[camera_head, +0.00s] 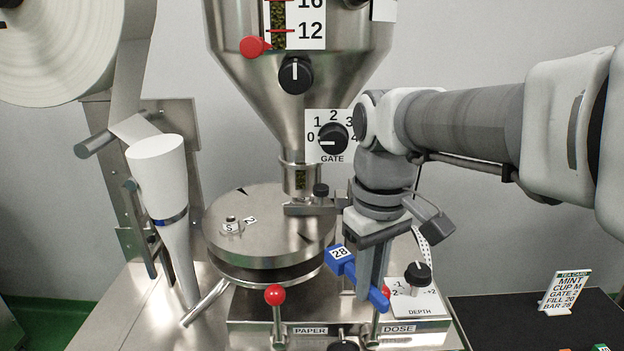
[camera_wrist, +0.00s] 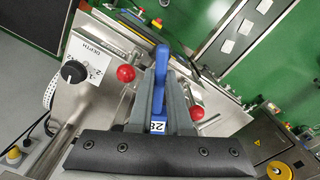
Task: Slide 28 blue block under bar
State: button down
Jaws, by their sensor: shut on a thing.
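The blue block marked 28 (camera_head: 341,257) is a long blue piece with a white number label and a narrow end that sticks out toward the front. My gripper (camera_head: 371,291) points down and its fingers are shut on the blue block, in front of the round steel plate. The block (camera_wrist: 161,65) also shows between the fingers in the wrist view, its label near the palm. The steel bar (camera_head: 311,207) lies over the right edge of the round plate (camera_head: 265,217), with a black knob on it. The block appears apart from the bar and to its lower right.
A DEPTH dial (camera_head: 418,275) stands close right of my gripper. Red-ball levers (camera_head: 275,295) stand at the front, by the PAPER and DOSE labels. The hopper (camera_head: 300,90) hangs above the plate. A tea card (camera_head: 566,291) stands on the dark surface at right.

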aim_at(346, 259)
jog(key=shift+w+a+f, duration=0.35)
jog(key=shift+w+a, duration=0.1)
jog(key=shift+w, duration=0.4)
jog(key=shift+w+a+f, duration=0.4)
jog(key=shift+w, duration=0.5)
jog(key=shift+w+a+f, duration=0.35)
jog(key=shift+w+a, duration=0.1)
jog(key=shift+w, duration=0.4)
jog(key=w+a+p, duration=0.2)
jog(key=w+a, duration=0.1)
jog(key=w, duration=0.3)
jog(key=shift+w+p, duration=0.2)
jog(key=shift+p, duration=0.15)
jog(key=shift+a+f, duration=0.1)
jog(key=c, duration=0.8)
grip_release()
